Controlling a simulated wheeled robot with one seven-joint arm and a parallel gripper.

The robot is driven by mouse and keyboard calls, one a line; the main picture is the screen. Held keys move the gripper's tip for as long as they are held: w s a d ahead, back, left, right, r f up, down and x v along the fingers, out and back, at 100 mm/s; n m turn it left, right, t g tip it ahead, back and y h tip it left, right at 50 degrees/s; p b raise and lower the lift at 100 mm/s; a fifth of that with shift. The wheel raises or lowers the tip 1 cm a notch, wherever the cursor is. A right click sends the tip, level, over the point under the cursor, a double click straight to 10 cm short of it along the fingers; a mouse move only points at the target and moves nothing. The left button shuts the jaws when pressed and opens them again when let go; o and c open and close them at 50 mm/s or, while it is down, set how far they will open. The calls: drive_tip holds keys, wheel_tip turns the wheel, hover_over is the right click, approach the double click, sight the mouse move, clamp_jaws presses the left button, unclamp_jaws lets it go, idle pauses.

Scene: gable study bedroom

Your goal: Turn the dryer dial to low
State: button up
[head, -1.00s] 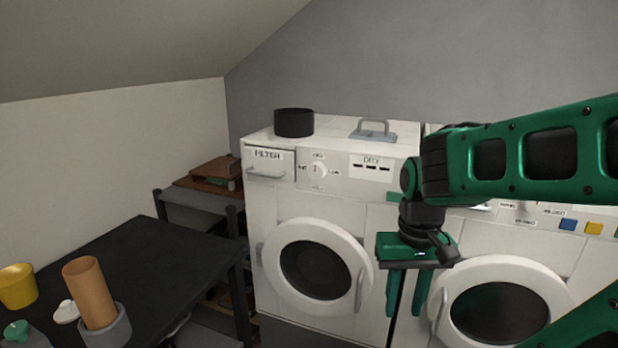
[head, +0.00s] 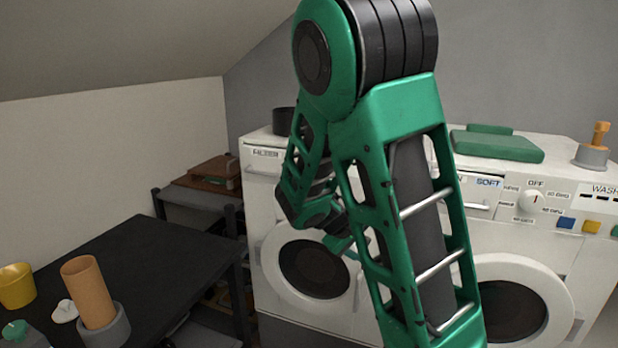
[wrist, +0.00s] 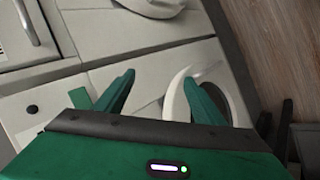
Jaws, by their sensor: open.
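The dryer (head: 262,190) is the left white machine, with a filter drawer (head: 264,153) at its upper left and a round dark door (head: 315,268). Its dial is hidden behind my arm in the head view, and I cannot make it out in the wrist view. My gripper (head: 343,243) is in front of the dryer near its door, below the control panel, and mostly covered by my arm. In the wrist view my gripper (wrist: 160,95) has its two green fingers spread, with nothing between them. White machine front and part of a round door ring (wrist: 175,95) lie beyond them.
The washer stands to the right, with its own dial (head: 533,201), a blue button (head: 566,222) and a green folded item (head: 497,145) on top. A black table (head: 150,262) with a brown cylinder (head: 88,290) and yellow cup (head: 16,286) is at the left.

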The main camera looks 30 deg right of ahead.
drive_tip(key=w+a+r+n+t+h, duration=0.3)
drive_tip(key=w+a+r+n+t, duration=0.15)
drive_tip(key=w+a+r, duration=0.35)
drive_tip(key=w+a+r+n+t+h, duration=0.2)
drive_tip(key=w+a+r+n+t, duration=0.25)
drive_tip(key=w, duration=0.45)
drive_tip(key=x, duration=1)
drive_tip(key=shift+w+d+r+t, duration=0.2)
drive_tip(key=shift+d+r+t, duration=0.15)
drive_tip(key=shift+r, duration=0.3)
drive_tip(key=c, duration=1.1)
